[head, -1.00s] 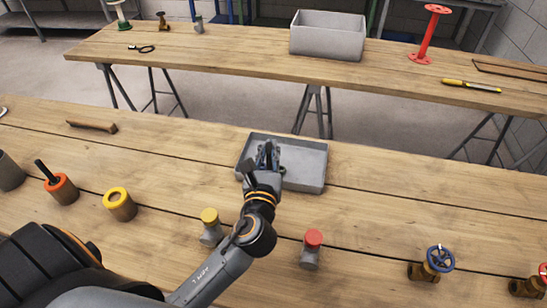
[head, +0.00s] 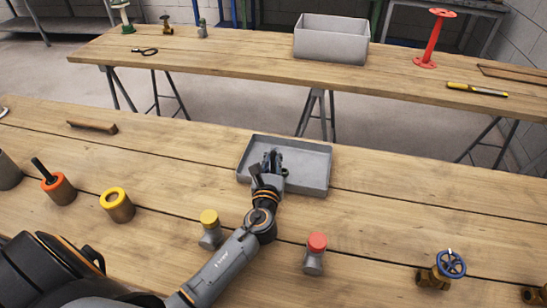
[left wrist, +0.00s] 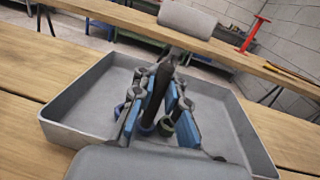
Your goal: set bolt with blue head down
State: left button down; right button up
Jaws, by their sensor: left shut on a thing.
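My left gripper (head: 272,160) is over the grey tray (head: 312,168) on the near table. In the left wrist view the gripper (left wrist: 157,103) has its blue-padded fingers on both sides of a dark, nearly upright shaft (left wrist: 155,92) and is shut on it. My right gripper is not in view.
A yellow-topped piece (head: 210,228) and a red-topped piece (head: 314,255) stand in front of the tray. Orange (head: 60,189) and yellow-rimmed (head: 117,207) cylinders stand at left, a blue-wheeled valve (head: 440,270) at right. The table right of the tray is clear.

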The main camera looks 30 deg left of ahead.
pick_arm(q)
jog(key=c, duration=1.8)
grip_release()
jog(key=shift+f, duration=0.15)
jog(key=o, duration=0.4)
jog(key=shift+o, duration=0.2)
jog(key=shift+r, duration=0.3)
jog(key=v, duration=0.3)
jog(key=b+v, duration=0.1)
jog(key=v, duration=0.6)
jog(key=shift+s+d+f, duration=0.15)
jog(key=shift+s+f, duration=0.1)
jog(key=shift+s, duration=0.15)
jog(key=shift+s+d+r, duration=0.1)
jog(key=shift+s+d, duration=0.1)
jog(key=shift+s, duration=0.4)
